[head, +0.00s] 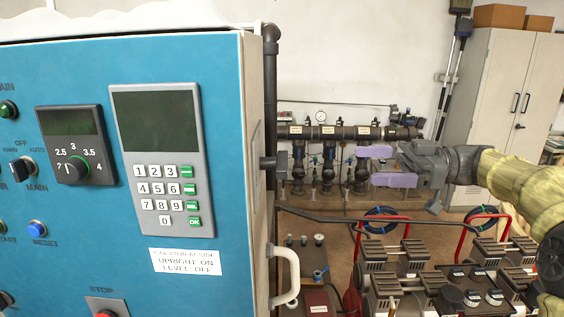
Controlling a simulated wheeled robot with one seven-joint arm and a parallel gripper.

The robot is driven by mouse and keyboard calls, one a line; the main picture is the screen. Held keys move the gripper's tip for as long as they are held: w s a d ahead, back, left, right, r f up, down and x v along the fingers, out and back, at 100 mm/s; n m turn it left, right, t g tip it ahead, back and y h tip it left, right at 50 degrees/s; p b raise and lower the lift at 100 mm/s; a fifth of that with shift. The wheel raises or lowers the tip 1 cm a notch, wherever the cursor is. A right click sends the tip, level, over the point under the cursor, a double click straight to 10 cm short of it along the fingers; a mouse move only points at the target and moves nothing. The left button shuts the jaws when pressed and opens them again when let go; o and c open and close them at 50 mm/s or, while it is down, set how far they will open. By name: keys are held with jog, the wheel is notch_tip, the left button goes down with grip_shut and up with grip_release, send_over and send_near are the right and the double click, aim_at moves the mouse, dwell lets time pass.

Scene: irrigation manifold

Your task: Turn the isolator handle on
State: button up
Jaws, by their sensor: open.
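The blue control cabinet (215,80) fills the left half of the head view. A label (185,262) on its front says that the isolator is at the side, upright for on and level for off. A dark grey fitting (272,163) sticks out from the cabinet's right side and looks like the isolator handle. I see it nearly edge-on, so I cannot tell whether it is upright or level. My gripper (376,166) is open and empty, its two lilac fingers pointing left towards the fitting. It is apart from it, to the right.
A white grab handle (287,275) sits lower on the cabinet's side. Behind are black manifold pipes (330,133) with valves along the wall. Pumps (410,270) with red frames stand low on the right. A grey cupboard (500,90) stands at the back right.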

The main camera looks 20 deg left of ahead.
aim_at(282, 160)
jog(key=p+x, duration=0.6)
jog(key=x, duration=1.1)
jog(key=shift+a, duration=0.25)
jog(key=shift+w, duration=0.1)
jog(key=c, duration=0.8)
